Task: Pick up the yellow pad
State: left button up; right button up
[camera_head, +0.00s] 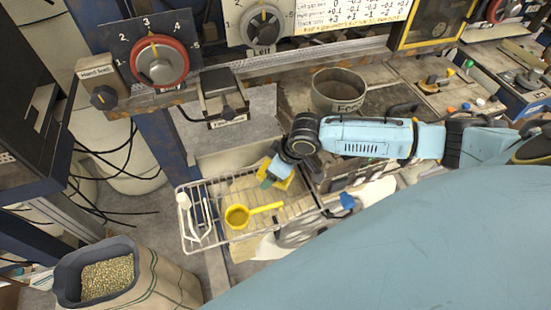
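A small yellow piece, which looks like the yellow pad (286,183), shows at the back of the white wire basket, partly hidden by my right gripper. My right arm comes in from the right, and its gripper (270,177) points down at this yellow piece, touching or very close to it. The fingertips are small and partly hidden, so I cannot tell whether they are open or shut on it. My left gripper is not in view.
The white wire basket (190,245) also holds a yellow scoop (238,216) and a white-handled item (185,202). A round metal pot (338,91) stands behind. A sack of grain (107,277) is at the lower left. A panel with dials (158,62) is at the back left.

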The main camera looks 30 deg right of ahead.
jog(key=shift+f, duration=0.25)
dwell(0.5)
jog(key=c, duration=1.1)
jog(key=shift+c, duration=0.2)
jog(key=shift+r, duration=0.2)
notch_tip(320, 180, up, 10)
jog(key=o, duration=0.5)
jog(key=c, duration=0.3)
